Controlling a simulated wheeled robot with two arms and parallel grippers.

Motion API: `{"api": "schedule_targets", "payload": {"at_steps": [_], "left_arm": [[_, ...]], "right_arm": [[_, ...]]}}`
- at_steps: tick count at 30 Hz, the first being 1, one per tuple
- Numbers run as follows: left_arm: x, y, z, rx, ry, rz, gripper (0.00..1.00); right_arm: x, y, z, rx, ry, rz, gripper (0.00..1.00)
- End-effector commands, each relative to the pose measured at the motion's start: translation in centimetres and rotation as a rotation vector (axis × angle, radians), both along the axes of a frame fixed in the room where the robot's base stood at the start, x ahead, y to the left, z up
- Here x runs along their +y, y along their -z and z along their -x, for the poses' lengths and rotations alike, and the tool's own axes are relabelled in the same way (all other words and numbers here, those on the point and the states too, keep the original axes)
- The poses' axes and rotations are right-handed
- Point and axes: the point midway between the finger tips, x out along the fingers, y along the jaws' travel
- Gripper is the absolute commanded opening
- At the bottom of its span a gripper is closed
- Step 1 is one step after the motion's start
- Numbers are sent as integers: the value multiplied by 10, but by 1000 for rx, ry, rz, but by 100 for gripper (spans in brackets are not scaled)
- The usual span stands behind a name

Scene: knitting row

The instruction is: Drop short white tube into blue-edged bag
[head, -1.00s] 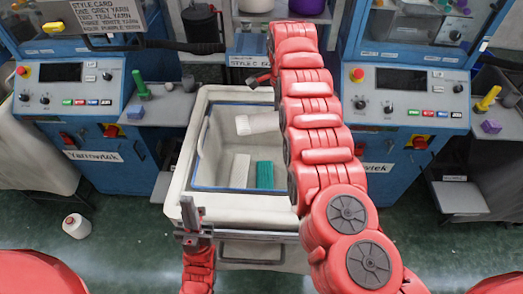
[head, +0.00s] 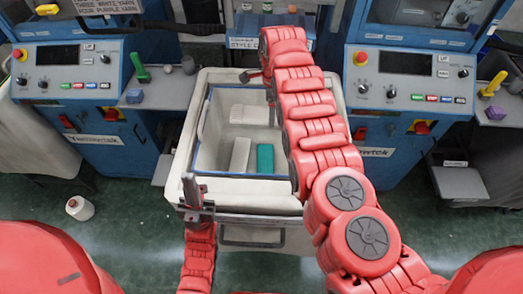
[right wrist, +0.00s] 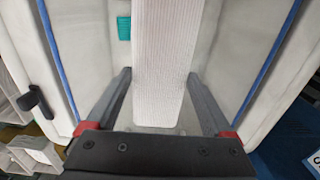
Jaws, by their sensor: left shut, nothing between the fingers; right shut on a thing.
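The blue-edged bag (head: 245,195) is an open pale bin with a blue line along its rim; the rim also shows in the right wrist view (right wrist: 57,60). My right gripper (right wrist: 159,75) is over the bag's inside and shut on a white ribbed tube (right wrist: 165,45). In the head view my right arm hides most of that gripper; the tube (head: 250,116) shows near the bag's back, lying crosswise. A second white piece (head: 240,155) and a teal piece (head: 264,158) lie inside the bag. My left gripper (head: 195,192) is shut and empty at the bag's front left corner.
Blue machines with control panels (head: 75,75) (head: 410,85) stand left and right of the bag. Grey shelves hold a green spool (head: 140,68) and a yellow spool (head: 494,84). A white cone (head: 80,208) lies on the green floor at left.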

Motion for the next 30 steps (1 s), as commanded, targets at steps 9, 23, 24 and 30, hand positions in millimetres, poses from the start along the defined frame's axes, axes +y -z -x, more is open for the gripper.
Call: {"api": "schedule_targets", "payload": {"at_steps": [9,23,24,30], "left_arm": [[0,0,0,0,0,0,0],[0,16,0,0,0,0,0],[0,19,0,0,0,0,0],[0,23,0,0,0,0,0]], "right_arm": [[0,-1,0,-1,0,0,100],[0,-36,-2,-5,-1,-3,100],[0,-44,-2,-5,0,-3,100],[-1,-82,-3,-7,1,-5,100]]}}
